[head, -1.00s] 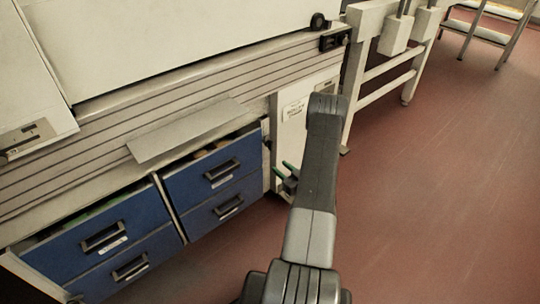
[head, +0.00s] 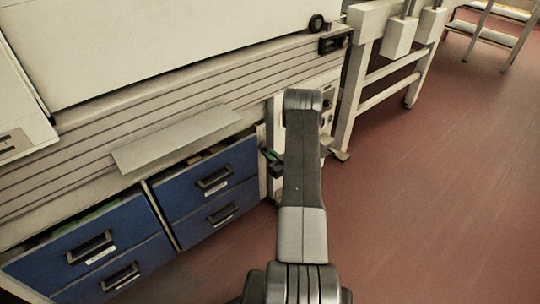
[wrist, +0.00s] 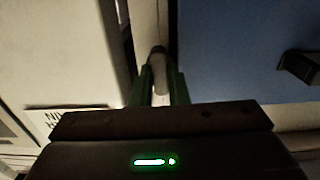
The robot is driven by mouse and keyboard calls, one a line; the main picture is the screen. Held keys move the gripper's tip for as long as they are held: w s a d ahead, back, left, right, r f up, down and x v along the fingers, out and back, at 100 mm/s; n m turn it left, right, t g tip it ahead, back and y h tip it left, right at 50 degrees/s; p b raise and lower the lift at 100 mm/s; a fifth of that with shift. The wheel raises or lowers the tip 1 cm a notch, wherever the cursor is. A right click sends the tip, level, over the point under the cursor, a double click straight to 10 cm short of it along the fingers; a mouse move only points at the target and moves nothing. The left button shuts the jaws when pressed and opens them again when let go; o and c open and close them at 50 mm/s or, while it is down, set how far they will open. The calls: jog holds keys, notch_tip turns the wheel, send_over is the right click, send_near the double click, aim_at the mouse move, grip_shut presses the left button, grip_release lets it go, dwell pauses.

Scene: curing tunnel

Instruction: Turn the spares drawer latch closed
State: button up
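The spares drawer unit shows in the head view as blue drawers (head: 211,182) under a grey bench. A blue drawer front (wrist: 235,50) fills the right of the wrist view. My gripper (head: 270,157) is beside the right end of the drawers, partly hidden behind my arm. In the wrist view its green fingers (wrist: 161,85) stand on either side of a pale, dark-topped post (wrist: 159,62), which looks like the latch. I cannot tell whether the fingers press on it. The latch is not distinguishable in the head view.
A grey sheet (head: 175,138) juts out above the drawers. A white panel (wrist: 60,50) stands left of the post. A white-legged frame (head: 375,85) stands to the right. The red floor (head: 440,200) at the right is clear.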

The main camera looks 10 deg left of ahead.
grip_shut()
jog(key=shift+f+b, duration=0.15)
jog(key=shift+b, duration=0.3)
jog(key=shift+s+a+n+b, duration=0.1)
jog(key=shift+n+b, duration=8.5)
jog(key=shift+n, duration=0.1)
jog(key=o, duration=0.7)
grip_release()
